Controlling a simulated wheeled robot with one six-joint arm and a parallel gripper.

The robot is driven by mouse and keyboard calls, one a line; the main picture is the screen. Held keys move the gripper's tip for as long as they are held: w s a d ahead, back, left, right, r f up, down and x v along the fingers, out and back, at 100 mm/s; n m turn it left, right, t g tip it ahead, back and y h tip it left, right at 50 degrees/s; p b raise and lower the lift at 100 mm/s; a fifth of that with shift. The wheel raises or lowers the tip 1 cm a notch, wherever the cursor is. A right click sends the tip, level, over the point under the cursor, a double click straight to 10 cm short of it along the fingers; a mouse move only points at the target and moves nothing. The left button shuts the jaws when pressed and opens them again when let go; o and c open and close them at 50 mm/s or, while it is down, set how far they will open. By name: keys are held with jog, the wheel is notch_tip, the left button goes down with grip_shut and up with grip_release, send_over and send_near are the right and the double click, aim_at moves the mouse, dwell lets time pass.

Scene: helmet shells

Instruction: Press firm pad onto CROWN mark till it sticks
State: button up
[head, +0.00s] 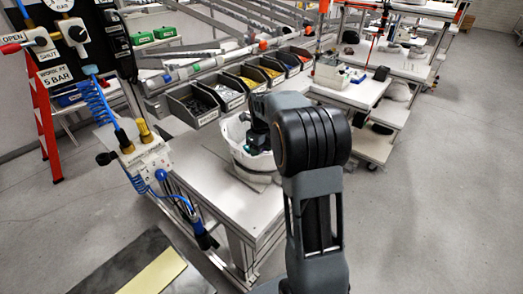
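A white helmet shell (236,156) sits open side up on a grey support on the workbench (225,193), partly hidden behind my arm. My gripper (256,139) is at the shell, over or inside its opening. My own arm covers much of it, so its fingertips do not show clearly. I cannot tell whether it is open or shut, or whether it touches the shell. I cannot make out the firm pad or the CROWN mark.
A row of open bins (192,104) stands along the bench's back edge. A valve block (148,160) with blue hoses and a hanging tool (203,236) is at the left. A second bench (350,92) stands at the back right. The floor at right is clear.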

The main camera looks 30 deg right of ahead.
jog(key=shift+f, duration=0.1)
jog(key=o, duration=1)
jog(key=shift+c, duration=0.2)
notch_tip(320, 180, up, 13)
jog(key=s+a+f+n+t, duration=0.1)
jog(key=s+a+f+n, duration=0.1)
jog(key=s+n, duration=0.5)
jog(key=s+a+f+n+t, duration=0.1)
jog(key=s+a+n, duration=0.4)
jog(key=n, duration=0.8)
jog(key=s+a+f+n+t, duration=0.2)
jog(key=s+a+f+n, duration=0.2)
jog(key=s+n, duration=0.5)
jog(key=shift+n, duration=1)
